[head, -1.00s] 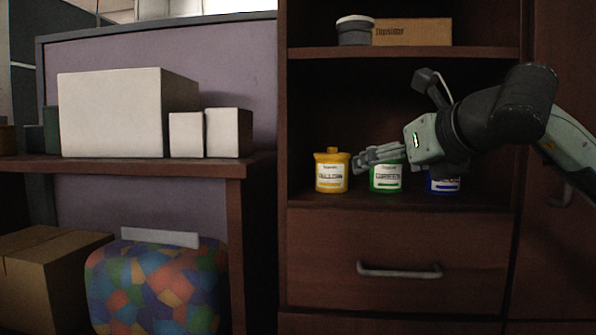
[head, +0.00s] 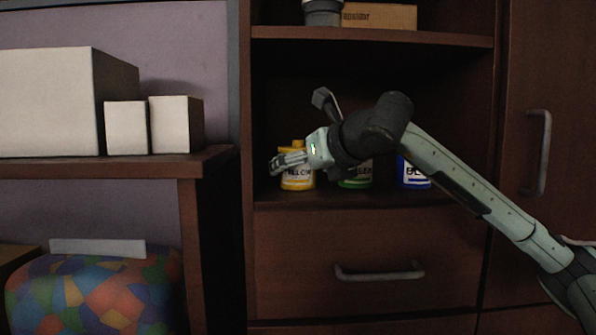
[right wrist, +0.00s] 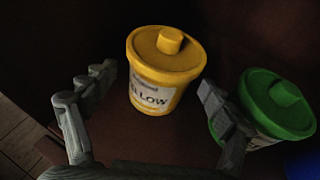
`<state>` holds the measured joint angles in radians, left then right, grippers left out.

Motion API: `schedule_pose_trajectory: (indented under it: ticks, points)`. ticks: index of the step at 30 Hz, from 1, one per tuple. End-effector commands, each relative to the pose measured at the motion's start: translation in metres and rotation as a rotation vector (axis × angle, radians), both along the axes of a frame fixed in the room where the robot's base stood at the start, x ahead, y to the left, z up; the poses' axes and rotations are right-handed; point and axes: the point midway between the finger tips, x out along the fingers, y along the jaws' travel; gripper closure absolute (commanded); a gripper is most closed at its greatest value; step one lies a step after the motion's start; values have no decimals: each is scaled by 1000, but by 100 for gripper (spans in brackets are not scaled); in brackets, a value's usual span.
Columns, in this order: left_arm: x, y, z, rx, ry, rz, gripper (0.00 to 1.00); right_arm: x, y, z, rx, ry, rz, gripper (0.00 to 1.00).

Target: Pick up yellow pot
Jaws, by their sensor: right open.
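The yellow pot (head: 298,180) stands upright on the cabinet shelf, at the left of a row of pots. It has a white label and a knobbed lid, and my right gripper partly covers it in the head view. In the right wrist view the yellow pot (right wrist: 163,72) lies ahead of and between the spread fingers of my right gripper (right wrist: 150,100). The right gripper (head: 287,163) is open and empty in front of the pot. My left gripper does not show.
A green pot (head: 356,180) stands just right of the yellow one, close to my right finger (right wrist: 225,115) in the wrist view. A blue pot (head: 412,174) stands further right. The cabinet's left wall (head: 246,150) is close to the yellow pot. A shelf (head: 370,36) is above.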

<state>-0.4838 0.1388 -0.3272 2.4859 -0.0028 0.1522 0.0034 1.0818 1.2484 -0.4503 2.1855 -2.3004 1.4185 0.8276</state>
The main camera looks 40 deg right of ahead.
Motion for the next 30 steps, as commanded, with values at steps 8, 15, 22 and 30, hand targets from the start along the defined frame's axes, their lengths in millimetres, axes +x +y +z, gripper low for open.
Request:
schedule_pose_trajectory:
  ticks: [8,15,22,30]
  points:
    - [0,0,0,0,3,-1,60,5,0,-2,-1,0,1,15]
    - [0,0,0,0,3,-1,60,4,0,-2,-1,0,1,43]
    - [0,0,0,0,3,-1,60,4,0,-2,-1,0,1,71]
    - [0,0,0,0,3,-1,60,4,0,0,0,-2,1,76]
